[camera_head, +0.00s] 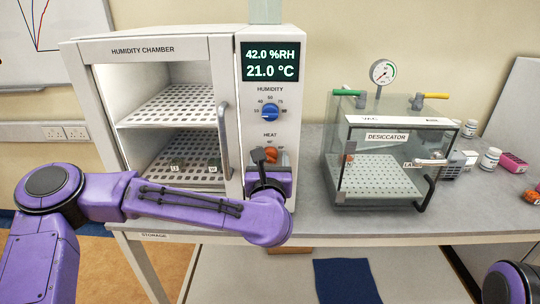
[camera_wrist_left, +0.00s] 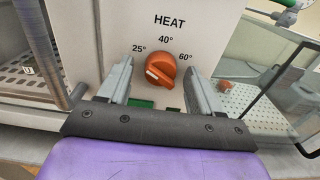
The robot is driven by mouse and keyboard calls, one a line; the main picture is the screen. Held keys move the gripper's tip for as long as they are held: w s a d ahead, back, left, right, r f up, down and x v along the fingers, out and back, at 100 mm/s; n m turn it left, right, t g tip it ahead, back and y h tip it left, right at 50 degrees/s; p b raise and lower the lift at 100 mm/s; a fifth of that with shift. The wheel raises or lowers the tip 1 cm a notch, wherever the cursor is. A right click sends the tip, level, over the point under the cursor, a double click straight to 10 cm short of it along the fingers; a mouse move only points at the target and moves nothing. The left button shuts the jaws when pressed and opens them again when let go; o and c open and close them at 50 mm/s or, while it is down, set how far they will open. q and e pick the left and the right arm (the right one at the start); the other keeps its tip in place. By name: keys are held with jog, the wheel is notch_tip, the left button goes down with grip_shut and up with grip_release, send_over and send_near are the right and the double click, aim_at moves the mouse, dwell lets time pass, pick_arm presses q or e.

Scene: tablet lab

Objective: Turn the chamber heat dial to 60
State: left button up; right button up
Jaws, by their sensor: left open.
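The orange heat dial (camera_wrist_left: 163,71) is on the white front panel of the humidity chamber (camera_head: 139,49). In the left wrist view it has the labels 25°, 40° and 60° around it, and its white mark sits on the left side, toward 25°. In the head view the dial (camera_head: 271,153) is partly hidden behind my left gripper (camera_head: 266,158). My left gripper (camera_wrist_left: 159,68) is open, with one finger on each side of the dial. Gaps show between the fingers and the dial. My right gripper is out of view.
A blue humidity dial (camera_head: 269,112) is above, under a display (camera_head: 270,61) reading 42.0 %RH and 21.0 °C. The chamber handle (camera_head: 223,140) is to the left. A glass desiccator (camera_head: 387,137) stands to the right on the grey bench (camera_head: 460,215).

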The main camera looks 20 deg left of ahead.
pick_arm(q)
jog(key=shift+w, duration=0.15)
jog(key=shift+c, duration=0.3)
jog(key=c, duration=1)
